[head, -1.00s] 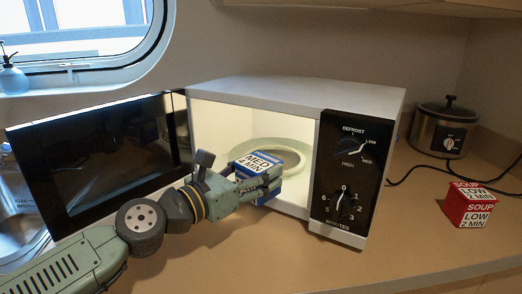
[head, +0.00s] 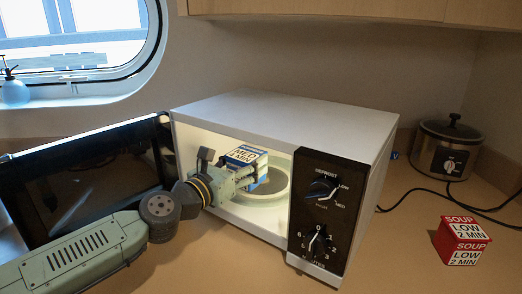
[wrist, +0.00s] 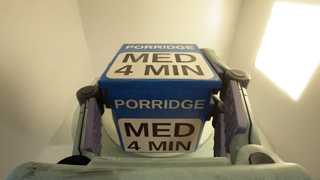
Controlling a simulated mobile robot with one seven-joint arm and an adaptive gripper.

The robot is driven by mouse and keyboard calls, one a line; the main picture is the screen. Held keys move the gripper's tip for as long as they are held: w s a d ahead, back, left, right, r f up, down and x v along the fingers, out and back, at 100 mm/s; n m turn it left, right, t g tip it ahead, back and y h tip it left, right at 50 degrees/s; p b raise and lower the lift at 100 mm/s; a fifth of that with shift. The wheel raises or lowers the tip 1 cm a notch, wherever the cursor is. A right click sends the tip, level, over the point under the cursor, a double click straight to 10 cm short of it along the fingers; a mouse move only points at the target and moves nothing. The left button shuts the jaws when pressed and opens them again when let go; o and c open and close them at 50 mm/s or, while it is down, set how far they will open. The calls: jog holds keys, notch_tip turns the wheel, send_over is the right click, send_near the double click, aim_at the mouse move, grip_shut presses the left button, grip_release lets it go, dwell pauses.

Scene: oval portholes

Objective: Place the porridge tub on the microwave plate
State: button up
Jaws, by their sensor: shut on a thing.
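The porridge tub (head: 245,156) is a blue box with white "MED 4 MIN" labels. My gripper (head: 252,175) is shut on it, inside the open microwave (head: 262,106). In the wrist view the porridge tub (wrist: 160,92) sits upright between the two fingers of my gripper (wrist: 162,125). The microwave plate (head: 268,200) is a pale ring-shaped disc on the cavity floor. The tub is over the plate's back left part in the head view; I cannot tell whether it touches it. My gripper hides part of the plate.
The microwave door (head: 85,180) stands open at the left. The control panel (head: 322,212) with two dials is at the right of the opening. A red soup box (head: 461,241) and a slow cooker (head: 446,148) with a cable stand farther right. A spray bottle (head: 13,88) is by the window.

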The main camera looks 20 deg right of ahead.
jog(key=x, duration=0.3)
jog(key=shift+r+p, duration=0.1)
jog(key=shift+p, duration=0.2)
jog(key=p+x, duration=0.1)
jog(key=x, duration=0.3)
jog(key=shift+d+r+p, duration=0.1)
jog(key=shift+p, duration=0.2)
jog(key=shift+f, duration=0.95)
jog(key=shift+f, duration=0.1)
jog(key=shift+f, duration=0.15)
jog(key=o, duration=1.4)
